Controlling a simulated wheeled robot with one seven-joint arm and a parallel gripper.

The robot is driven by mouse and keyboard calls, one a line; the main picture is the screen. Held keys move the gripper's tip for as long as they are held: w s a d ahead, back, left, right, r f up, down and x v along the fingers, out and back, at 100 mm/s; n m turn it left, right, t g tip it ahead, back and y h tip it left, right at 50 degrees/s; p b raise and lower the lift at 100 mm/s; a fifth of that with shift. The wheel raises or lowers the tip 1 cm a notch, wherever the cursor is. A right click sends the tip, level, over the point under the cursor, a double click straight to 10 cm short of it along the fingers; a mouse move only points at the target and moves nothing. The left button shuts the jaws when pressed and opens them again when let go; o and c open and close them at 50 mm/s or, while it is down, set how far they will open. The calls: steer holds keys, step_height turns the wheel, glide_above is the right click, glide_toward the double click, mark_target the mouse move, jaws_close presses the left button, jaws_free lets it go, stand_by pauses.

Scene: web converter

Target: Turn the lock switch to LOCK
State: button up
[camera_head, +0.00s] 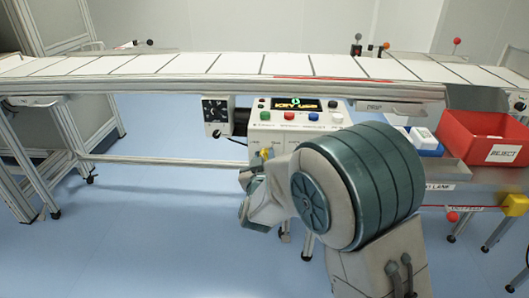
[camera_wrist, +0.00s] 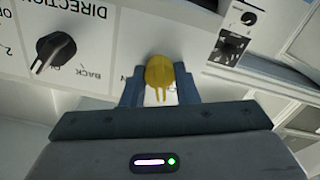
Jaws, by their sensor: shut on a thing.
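The lock switch is a yellow knob (camera_wrist: 159,72) on the pale control panel (camera_wrist: 100,62) in the wrist view. My gripper (camera_wrist: 159,92) is shut on this knob, with one dark finger on each side. Its label is mostly hidden by the gripper, so I cannot read the switch position. In the head view a bit of the yellow knob (camera_head: 265,153) shows at the front of the control box (camera_head: 285,125), just beyond my gripper (camera_head: 256,178), which my arm partly covers.
A black DIRECTION knob (camera_wrist: 54,50) is on the same panel, left in the wrist view. The white conveyor (camera_head: 215,64) runs above the box. A red REJECT bin (camera_head: 490,135) stands at right. Blue floor (camera_head: 150,215) is clear at left.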

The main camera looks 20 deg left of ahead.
steer(key=n+p, duration=0.2)
steer(key=n, duration=0.2)
steer(key=shift+a+n, duration=0.1)
steer(key=shift+n, duration=0.3)
steer(key=shift+p, duration=0.3)
steer(key=o, duration=1)
steer(key=shift+s, duration=0.15)
steer(key=p+v, duration=0.1)
steer(key=v, duration=1.2)
steer(key=shift+s+f+p, duration=0.1)
steer(key=shift+s+p, duration=0.25)
